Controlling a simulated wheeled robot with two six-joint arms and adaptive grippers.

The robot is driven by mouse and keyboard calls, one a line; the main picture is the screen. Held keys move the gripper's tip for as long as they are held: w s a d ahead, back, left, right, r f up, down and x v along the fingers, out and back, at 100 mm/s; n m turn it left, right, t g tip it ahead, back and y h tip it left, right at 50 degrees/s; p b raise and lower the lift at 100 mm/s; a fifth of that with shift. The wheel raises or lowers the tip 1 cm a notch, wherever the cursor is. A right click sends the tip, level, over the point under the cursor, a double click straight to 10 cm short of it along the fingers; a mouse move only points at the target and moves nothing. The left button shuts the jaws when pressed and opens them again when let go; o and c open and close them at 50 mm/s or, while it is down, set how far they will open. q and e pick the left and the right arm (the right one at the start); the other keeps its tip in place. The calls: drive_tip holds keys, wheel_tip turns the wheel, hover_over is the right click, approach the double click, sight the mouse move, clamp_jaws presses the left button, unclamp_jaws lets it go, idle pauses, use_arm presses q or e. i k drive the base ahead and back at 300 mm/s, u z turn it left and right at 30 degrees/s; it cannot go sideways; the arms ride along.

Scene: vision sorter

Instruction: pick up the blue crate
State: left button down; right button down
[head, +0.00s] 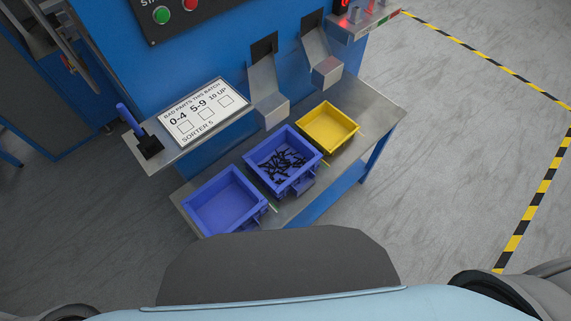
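Two blue crates stand on the metal shelf of the blue machine in the head view. One blue crate (222,205) at the left looks empty, and my own body comes close to its lower edge. The other blue crate (262,153) in the middle holds a pile of small black parts. Neither gripper is in view, so I cannot see how they stand to the crates.
A sign board (203,112) and a blue-handled stamp or marker (131,120) sit on a ledge at left. Open floor (450,130) lies right, with striped tape (535,190).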

sight(284, 162)
drive_tip(key=u, duration=0.05)
drive_tip(key=k, duration=0.5)
drive_tip(key=z, duration=1.75)
drive_tip(key=i, duration=2.75)
drive_tip(key=u, duration=2.9)
